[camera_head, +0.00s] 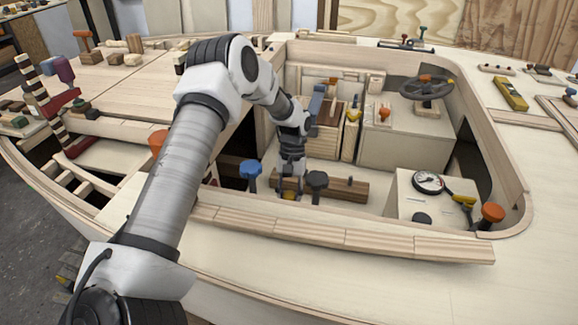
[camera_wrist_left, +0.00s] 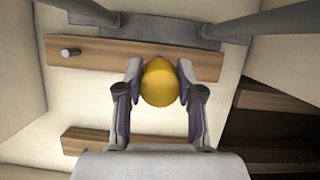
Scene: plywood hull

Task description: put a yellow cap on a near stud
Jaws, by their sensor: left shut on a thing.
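My left gripper (camera_head: 290,194) reaches down into the cockpit. In the left wrist view, its two fingers (camera_wrist_left: 160,88) are shut on a round yellow cap (camera_wrist_left: 160,82). The cap shows as a small patch of yellow in the head view, mostly hidden by the gripper. In the wrist view, a wooden bar (camera_wrist_left: 110,60) lies beyond the cap, and a short grey stud (camera_wrist_left: 70,53) stands out near its left end. The cap is to the right of this stud and apart from it. It hides part of the bar behind it. The bar (camera_head: 342,187) also shows in the head view. My right gripper is not in view.
The near coaming (camera_head: 340,232) runs in front. A gauge box (camera_head: 405,195) is at the right, and a wheel (camera_head: 427,88) is farther back.

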